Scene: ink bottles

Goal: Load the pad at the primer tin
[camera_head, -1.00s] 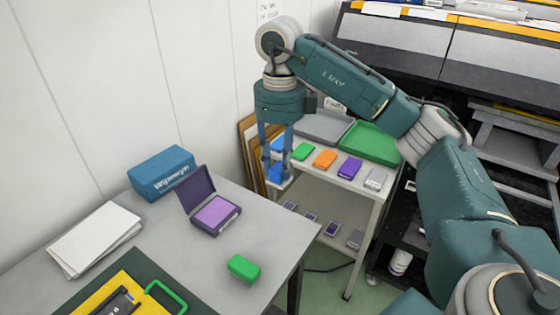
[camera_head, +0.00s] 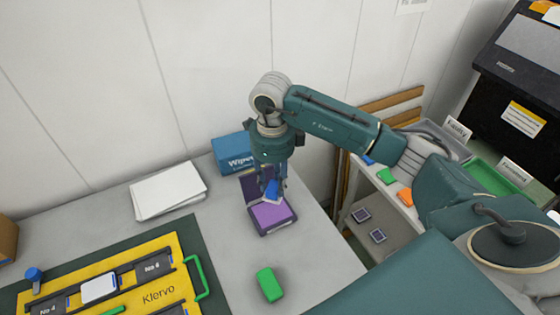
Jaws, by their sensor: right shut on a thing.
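The open tin (camera_head: 259,227) is a dark purple case with a lilac pad (camera_head: 271,214) in it and its lid (camera_head: 250,186) raised at the back. It stands on the grey table. My right gripper (camera_head: 272,183) points down over the tin and is shut on a small blue block (camera_head: 272,190) with a pale underside. The block shows in front of the lid, above the rear part of the pad. Whether it touches the pad I cannot tell. My left gripper is not in view.
A blue wipes box (camera_head: 230,153) stands just behind the tin. A green block (camera_head: 269,284) lies in front of it. White sheets (camera_head: 168,190) and a yellow Klervo board (camera_head: 165,270) lie left. A cart with coloured blocks and a green tray (camera_head: 484,177) stands right.

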